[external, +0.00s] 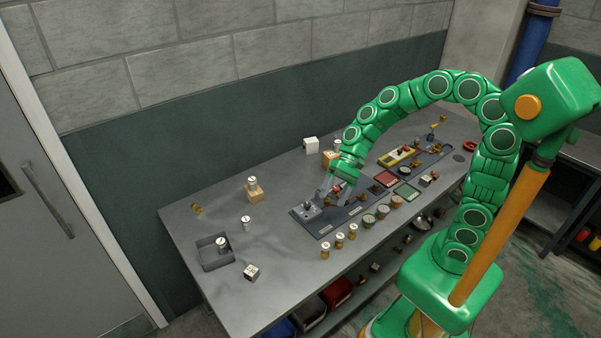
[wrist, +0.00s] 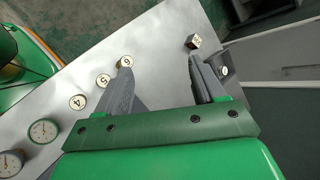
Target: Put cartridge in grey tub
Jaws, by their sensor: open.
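The grey tub (external: 205,262) sits at the left end of the bench, and one white-topped cartridge (external: 222,244) stands in it. Another cartridge (external: 246,223) stands just right of the tub, and one (external: 252,182) is on a wooden block. Three brass-and-white cartridges (external: 340,241) stand in a row at the front; the wrist view shows numbered tops there, including cartridge 6 (wrist: 127,62). My gripper (external: 336,190) is open over the dark panel, its fingers apart in the wrist view (wrist: 160,75) with nothing between them. A white disc (wrist: 225,71) beside the right finger is partly hidden.
A small marked cube (external: 251,272) lies near the front edge. The dark panel (external: 318,222) with fittings lies under my gripper, with several round gauges (external: 382,211) in front. The bench between tub and panel is largely clear.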

